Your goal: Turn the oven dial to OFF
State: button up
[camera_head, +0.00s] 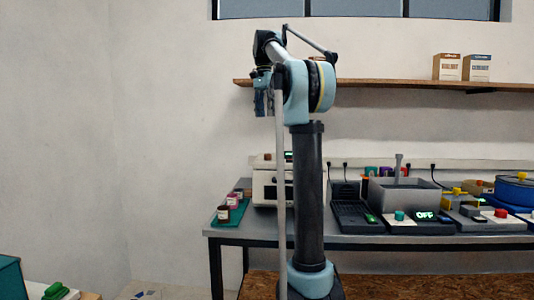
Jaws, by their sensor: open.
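A white box-shaped appliance (264,184), which looks like the oven, stands on the left part of the bench. My arm hides its right part, and a small lit green display (289,156) shows at its top. I cannot make out a dial on it. A separate low control box (412,224) further right has a teal knob (399,215) and a green display (425,215) reading OFF. My gripper (264,112) hangs fingers down, high above the white appliance, in front of the wall. It is open, appears empty and is apart from everything.
The bench (345,240) also holds a teal tray (230,214) with small jars, a dark keyboard-like unit (356,217), a grey sink-like bin (402,193) and a blue pot (515,187). A wooden shelf (385,87) with two boxes juts out above, right of my gripper.

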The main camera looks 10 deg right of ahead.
send_near(268, 157)
jog(key=f, duration=0.2)
jog(key=w+f, duration=0.1)
jog(key=f, duration=0.4)
jog(key=shift+w+d+f, duration=0.2)
jog(key=shift+d+f, duration=0.05)
jog(key=shift+f, duration=0.15)
jog(key=c, duration=1)
